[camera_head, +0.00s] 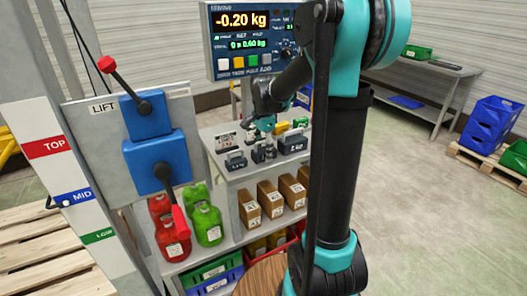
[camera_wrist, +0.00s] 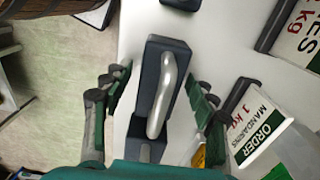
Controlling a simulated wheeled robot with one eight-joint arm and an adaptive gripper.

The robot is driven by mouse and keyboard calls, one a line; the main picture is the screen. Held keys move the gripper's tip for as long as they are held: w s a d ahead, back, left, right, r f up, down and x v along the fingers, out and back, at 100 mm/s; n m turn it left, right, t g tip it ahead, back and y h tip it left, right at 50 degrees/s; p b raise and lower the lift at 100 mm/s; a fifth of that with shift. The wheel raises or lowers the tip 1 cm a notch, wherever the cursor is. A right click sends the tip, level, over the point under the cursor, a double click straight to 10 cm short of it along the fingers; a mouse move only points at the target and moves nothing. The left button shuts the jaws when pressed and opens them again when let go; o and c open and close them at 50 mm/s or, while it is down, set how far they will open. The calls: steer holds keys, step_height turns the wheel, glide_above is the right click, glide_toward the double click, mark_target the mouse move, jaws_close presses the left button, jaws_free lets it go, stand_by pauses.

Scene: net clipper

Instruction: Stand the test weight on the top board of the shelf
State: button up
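In the wrist view a dark grey block-shaped weight with a silver bar handle (camera_wrist: 164,95) stands on a pale surface. My gripper (camera_wrist: 157,92) is open, with one green-padded finger on each side of the handle and a gap on both sides. In the head view my gripper (camera_head: 264,150) is low over the shelf's top board (camera_head: 245,172), partly hidden by my arm. Dark weights stand there to its left (camera_head: 236,161) and right (camera_head: 293,141). I cannot tell which one is the test weight.
A card (camera_wrist: 262,125) reads "ORDER MANDARINS 1 kg" beside the right finger. Brown boxes (camera_head: 272,199) and red and green jugs (camera_head: 207,222) fill the lower board. A lift panel with a blue lever box (camera_head: 153,160) stands left. The display (camera_head: 240,40) reads -0.20 kg.

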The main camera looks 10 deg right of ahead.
step_height(320, 180, up, 12)
steer(key=shift+r, duration=0.15)
stand_by(0.6)
